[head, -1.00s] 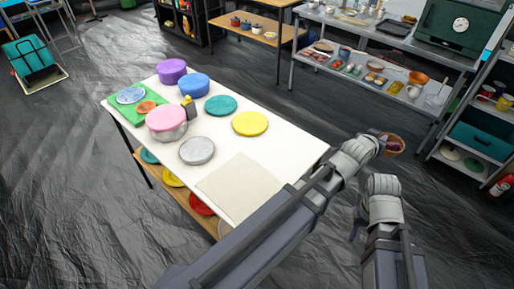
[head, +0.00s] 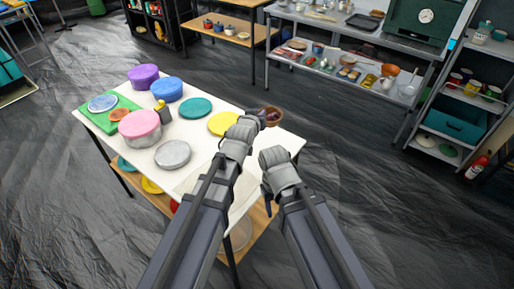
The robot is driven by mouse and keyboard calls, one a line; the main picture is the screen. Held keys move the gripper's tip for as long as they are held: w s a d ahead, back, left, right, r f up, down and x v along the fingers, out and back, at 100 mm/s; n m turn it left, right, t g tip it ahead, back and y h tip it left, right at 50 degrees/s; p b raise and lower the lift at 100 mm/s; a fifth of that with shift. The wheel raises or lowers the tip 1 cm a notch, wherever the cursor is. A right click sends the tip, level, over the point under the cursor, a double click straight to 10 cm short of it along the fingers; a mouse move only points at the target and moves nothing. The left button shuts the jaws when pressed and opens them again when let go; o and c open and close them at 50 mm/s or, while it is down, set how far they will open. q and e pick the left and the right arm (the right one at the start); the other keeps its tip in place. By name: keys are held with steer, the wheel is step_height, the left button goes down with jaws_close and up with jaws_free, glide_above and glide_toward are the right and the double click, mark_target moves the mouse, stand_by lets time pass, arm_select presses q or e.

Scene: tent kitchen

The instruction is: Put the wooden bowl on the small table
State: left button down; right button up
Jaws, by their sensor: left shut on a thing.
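The wooden bowl (head: 274,113) is brown, with something dark reddish-purple inside. My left gripper (head: 262,118) is shut on its near left side, partly hidden behind my wrist. The bowl shows over the far right corner of the white-topped table (head: 285,141); I cannot tell its height above it. My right gripper (head: 267,198) is by the table's right edge, mostly hidden by its own wrist, and its jaws cannot be made out.
The white table carries a purple pot (head: 143,77), blue pot (head: 168,90), pink-lidded pot (head: 140,127), grey lid (head: 173,155), teal plate (head: 195,108) and yellow plate (head: 222,124). A metal shelf with food (head: 345,60) stands behind. Dark floor is open to the right.

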mark_target(261, 141)
arm_select(q)
steer(key=w+f+b, duration=0.1)
steer(key=f+b, duration=0.3)
steer(key=w+f+b, duration=0.1)
steer(key=f+b, duration=0.3)
steer(key=w+f+b, duration=0.1)
steer(key=f+b, duration=0.3)
steer(key=shift+w+d+f, duration=0.35)
steer(key=shift+d+f, duration=0.05)
steer(key=shift+f, duration=0.15)
steer(key=c, duration=0.9)
jaws_free()
steer(key=shift+r, duration=0.2)
